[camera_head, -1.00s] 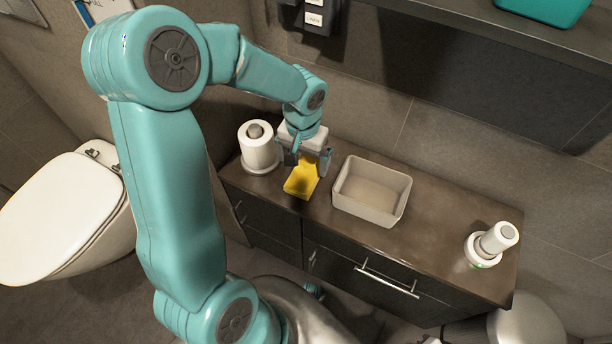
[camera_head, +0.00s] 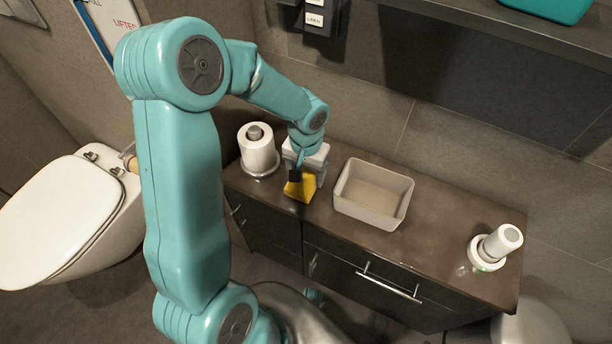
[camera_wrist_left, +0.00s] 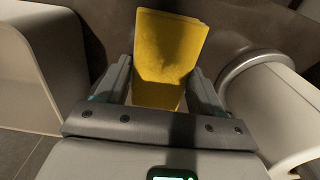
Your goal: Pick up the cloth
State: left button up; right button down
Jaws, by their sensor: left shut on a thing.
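The yellow cloth (camera_head: 301,188) is on the dark counter, between the paper roll and the beige bin. My left gripper (camera_head: 303,178) is over it and shut on it, and hides part of it from the head view. In the left wrist view the cloth (camera_wrist_left: 168,55) stands up between the two fingers of the left gripper (camera_wrist_left: 160,85), with one finger on each side. I cannot tell whether the cloth is clear of the counter. My right gripper does not show.
A beige open bin (camera_head: 346,207) stands right of the cloth. A paper roll on a holder (camera_head: 257,150) stands close on the left. A white cylinder on a round base (camera_head: 497,243) is at the counter's right end. The counter (camera_head: 440,225) between bin and cylinder is clear.

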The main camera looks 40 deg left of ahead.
aim_at(307, 176)
pick_arm(q)
notch_tip(307, 176, up, 10)
jog(key=p, duration=0.2)
jog(key=o, duration=0.3)
jog(key=shift+c, duration=1.1)
jog(key=shift+w+d, duration=0.1)
